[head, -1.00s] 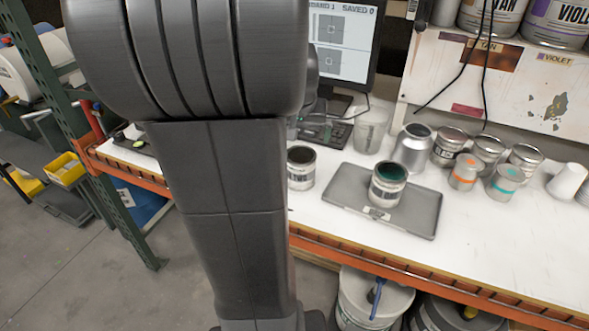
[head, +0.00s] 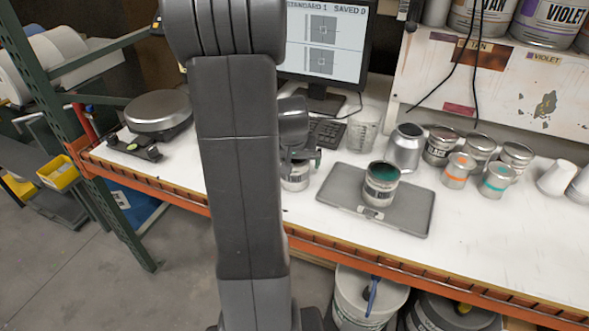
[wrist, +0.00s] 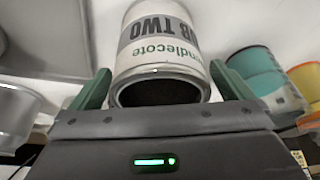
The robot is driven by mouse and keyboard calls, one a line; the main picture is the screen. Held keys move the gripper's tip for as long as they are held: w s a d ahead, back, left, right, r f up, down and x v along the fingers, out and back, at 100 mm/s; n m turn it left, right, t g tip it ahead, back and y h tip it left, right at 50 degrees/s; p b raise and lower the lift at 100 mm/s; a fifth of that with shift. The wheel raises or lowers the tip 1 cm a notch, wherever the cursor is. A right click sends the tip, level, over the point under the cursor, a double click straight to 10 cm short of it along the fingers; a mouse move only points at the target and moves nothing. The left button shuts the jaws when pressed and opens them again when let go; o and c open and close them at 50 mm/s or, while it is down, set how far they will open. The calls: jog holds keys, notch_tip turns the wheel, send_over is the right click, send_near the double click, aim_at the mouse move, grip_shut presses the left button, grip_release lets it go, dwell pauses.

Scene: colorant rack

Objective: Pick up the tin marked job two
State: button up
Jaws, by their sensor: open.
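The tin marked job two (wrist: 158,40) fills the top middle of the wrist view. Its white label reads "B TWO", seen upside down, and its dark open mouth faces my gripper. My gripper (wrist: 165,88) is open, with one green finger on each side of the tin. I cannot tell whether either finger touches it. In the head view my gripper (head: 302,158) is at this tin (head: 295,180), which stands on the white bench left of the tray. My gripper and arm hide part of it.
A grey tray (head: 415,222) holds another tin (head: 381,184) with dark teal contents, close on the right. A clear beaker (head: 363,130) and a metal can (head: 404,148) stand behind. Several small tins are further right. A round-topped device (head: 158,110) is at left.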

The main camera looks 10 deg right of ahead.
jog(key=shift+w+f, duration=0.15)
jog(key=shift+f, duration=0.2)
jog(key=c, duration=1)
